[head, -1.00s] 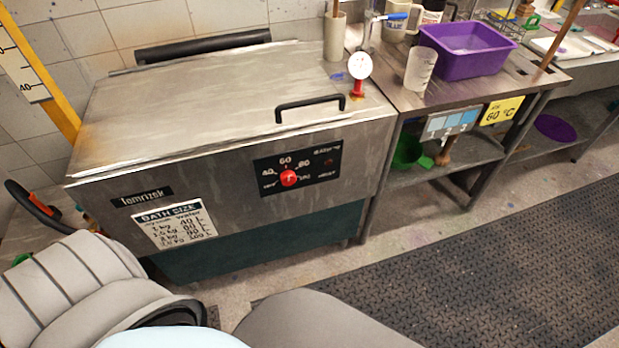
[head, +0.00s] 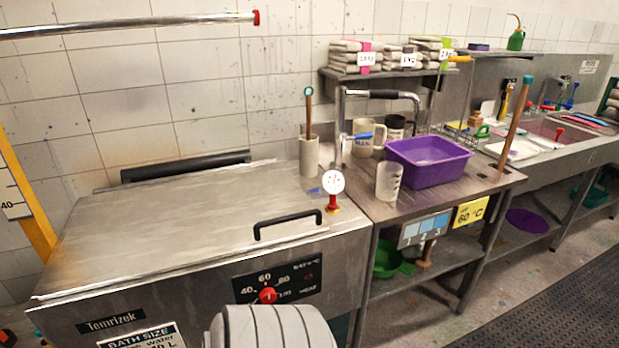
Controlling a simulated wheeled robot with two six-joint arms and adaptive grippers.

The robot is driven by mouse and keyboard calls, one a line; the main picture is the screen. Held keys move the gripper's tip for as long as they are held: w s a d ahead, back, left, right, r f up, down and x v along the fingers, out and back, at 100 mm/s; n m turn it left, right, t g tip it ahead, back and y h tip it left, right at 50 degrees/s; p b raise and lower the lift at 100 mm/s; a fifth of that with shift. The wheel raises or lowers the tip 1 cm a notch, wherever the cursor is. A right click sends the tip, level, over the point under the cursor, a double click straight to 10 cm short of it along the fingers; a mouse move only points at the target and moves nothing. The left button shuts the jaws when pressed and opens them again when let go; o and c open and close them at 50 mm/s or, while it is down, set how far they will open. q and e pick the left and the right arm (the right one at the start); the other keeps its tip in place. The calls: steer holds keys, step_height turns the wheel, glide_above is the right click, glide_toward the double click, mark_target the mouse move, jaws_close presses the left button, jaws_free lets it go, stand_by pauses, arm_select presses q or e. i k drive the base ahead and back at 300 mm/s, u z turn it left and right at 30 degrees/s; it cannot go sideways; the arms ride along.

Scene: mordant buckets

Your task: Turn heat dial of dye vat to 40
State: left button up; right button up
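The dye vat (head: 180,235) is a large steel box with a closed lid and a black handle, at the left of the head view. Its red heat dial (head: 267,296) sits on a black panel (head: 300,277) on the front face, with 40, 60 and 80 marked around it. The exact pointer direction is too small to tell. A grey padded part of my arm (head: 270,328) stands just below the panel and hides what is under it. Neither gripper's fingers show.
A white-faced gauge (head: 333,182) on a red stem stands at the lid's right edge. The bench to the right holds a purple tub (head: 429,160) and a clear beaker (head: 389,181). A metal rail (head: 130,25) crosses the upper left. Dark matting (head: 560,300) covers the floor at right.

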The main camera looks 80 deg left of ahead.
mark_target(268, 296)
steer(key=z, duration=0.05)
steer(key=i, duration=1.2)
steer(key=u, duration=1.7)
